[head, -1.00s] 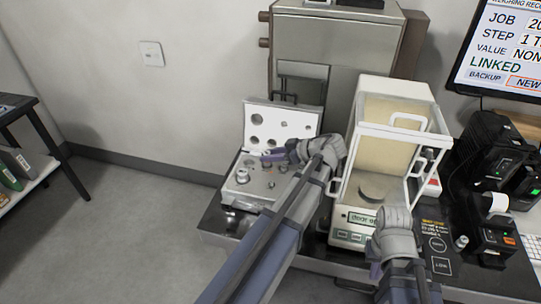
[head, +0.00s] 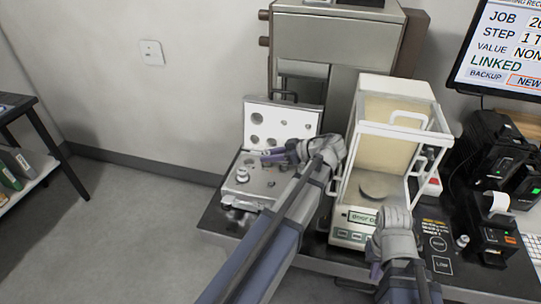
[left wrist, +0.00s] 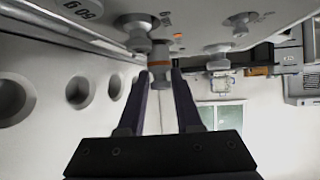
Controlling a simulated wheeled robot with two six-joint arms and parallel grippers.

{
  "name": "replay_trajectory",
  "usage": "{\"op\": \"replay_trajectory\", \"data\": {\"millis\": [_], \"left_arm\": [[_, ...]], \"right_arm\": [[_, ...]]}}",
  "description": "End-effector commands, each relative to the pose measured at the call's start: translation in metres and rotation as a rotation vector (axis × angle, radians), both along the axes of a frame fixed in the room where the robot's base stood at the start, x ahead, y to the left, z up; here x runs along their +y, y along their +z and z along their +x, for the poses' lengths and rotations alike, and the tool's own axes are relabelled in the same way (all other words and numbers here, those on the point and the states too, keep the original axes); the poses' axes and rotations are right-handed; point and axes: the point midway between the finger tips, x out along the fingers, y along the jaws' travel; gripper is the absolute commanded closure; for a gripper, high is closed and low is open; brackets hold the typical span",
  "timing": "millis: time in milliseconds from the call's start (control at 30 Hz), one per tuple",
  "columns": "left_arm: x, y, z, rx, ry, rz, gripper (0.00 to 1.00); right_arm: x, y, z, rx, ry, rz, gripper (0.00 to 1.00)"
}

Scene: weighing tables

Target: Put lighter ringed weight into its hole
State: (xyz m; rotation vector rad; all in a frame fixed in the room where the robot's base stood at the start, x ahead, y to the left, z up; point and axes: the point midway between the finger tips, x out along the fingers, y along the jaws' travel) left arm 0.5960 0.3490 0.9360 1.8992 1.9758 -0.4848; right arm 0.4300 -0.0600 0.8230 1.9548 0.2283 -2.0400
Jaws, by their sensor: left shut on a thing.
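The open weight case (head: 230,205) stands on the left of the table, its lid (head: 283,122) raised at the back. My left gripper (head: 266,158) is over the case. In the left wrist view my left gripper (left wrist: 164,76) is shut on a small metal weight with an orange ring (left wrist: 160,62). The weight is close to the case's panel; whether it touches or sits in a hole I cannot tell. Other knobbed weights (left wrist: 240,20) stand in the panel nearby. My right gripper (head: 374,258) is in front of the balance; its finger opening is hidden.
The balance (head: 352,238) with its glass shield and round pan (head: 375,190) stands right of the case. A black printer (head: 490,235) and a monitor (head: 500,45) are further right. My left forearm covers the case's right side.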

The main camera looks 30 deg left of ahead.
Motion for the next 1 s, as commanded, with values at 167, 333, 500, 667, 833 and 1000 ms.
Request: {"op": "replay_trajectory", "data": {"millis": [167,333,500,667,833,1000], "left_arm": [[0.0,-0.007,0.0,0.0,0.0,0.001,1.0],[0.0,-0.012,0.0,0.0,0.0,0.001,1.0],[0.0,-0.016,0.0,0.0,0.0,0.001,1.0],[0.0,-0.021,0.0,0.0,0.0,0.001,1.0],[0.0,-0.025,0.0,0.0,0.0,0.001,1.0],[0.0,-0.025,0.0,0.0,0.0,0.001,1.0]], "right_arm": [[0.0,-0.007,0.0,0.0,0.0,0.0,1.0],[0.0,-0.012,0.0,0.0,0.0,0.0,1.0],[0.0,-0.017,0.0,0.0,0.0,0.0,1.0],[0.0,-0.021,0.0,0.0,0.0,0.0,1.0],[0.0,-0.025,0.0,0.0,0.0,0.0,1.0],[0.0,-0.025,0.0,0.0,0.0,0.0,1.0]]}}
